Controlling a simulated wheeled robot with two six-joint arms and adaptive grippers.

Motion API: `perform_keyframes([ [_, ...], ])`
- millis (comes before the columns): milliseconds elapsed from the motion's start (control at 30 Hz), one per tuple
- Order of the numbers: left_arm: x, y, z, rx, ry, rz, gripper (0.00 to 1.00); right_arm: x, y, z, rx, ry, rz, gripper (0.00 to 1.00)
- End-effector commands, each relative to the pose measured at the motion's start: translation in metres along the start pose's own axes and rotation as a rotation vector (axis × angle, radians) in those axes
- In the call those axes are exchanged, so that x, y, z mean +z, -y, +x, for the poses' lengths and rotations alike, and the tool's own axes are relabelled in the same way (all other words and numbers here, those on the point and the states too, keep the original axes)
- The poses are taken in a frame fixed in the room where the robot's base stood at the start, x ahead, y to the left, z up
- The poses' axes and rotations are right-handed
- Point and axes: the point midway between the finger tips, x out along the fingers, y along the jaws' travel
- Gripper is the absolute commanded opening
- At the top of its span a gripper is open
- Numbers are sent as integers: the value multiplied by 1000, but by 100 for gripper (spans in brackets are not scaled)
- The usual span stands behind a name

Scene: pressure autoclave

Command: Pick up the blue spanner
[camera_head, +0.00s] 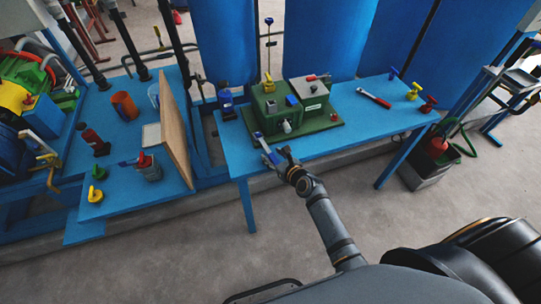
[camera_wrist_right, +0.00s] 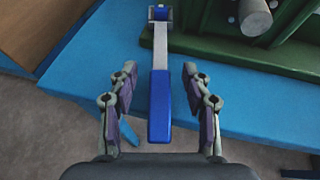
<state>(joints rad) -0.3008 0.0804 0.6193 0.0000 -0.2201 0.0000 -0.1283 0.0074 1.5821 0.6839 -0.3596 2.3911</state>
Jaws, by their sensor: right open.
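The blue spanner (camera_head: 262,142) lies at the front left edge of the right-hand blue table, beside the green base plate. In the right wrist view its blue handle (camera_wrist_right: 159,108) points toward my palm, with a grey shank and a small blue head beyond. My right gripper (camera_head: 279,156) is open at the handle end. In the right wrist view the fingers of my right gripper (camera_wrist_right: 159,85) stand on either side of the handle, with a gap on both sides. My left gripper is not in view.
The green machine block (camera_head: 283,104) stands on its green base (camera_head: 325,125) just beyond the spanner. A red spanner (camera_head: 374,98) lies farther right on the blue table (camera_head: 365,124). A brown board (camera_head: 174,140) stands upright to the left, on another blue table.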

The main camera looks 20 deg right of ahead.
Motion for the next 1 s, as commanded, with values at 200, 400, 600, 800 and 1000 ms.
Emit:
perform_keyframes([
  [200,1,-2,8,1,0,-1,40,0,0,25,0,0,0,49],
  [400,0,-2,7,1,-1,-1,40,0,0,25,0,-1,-1,49],
  [600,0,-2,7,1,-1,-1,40,0,0,24,0,-1,-1,22],
  [800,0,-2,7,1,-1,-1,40,0,0,24,0,-1,-1,0],
  [1000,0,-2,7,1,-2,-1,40,0,0,24,0,0,-1,0],
])
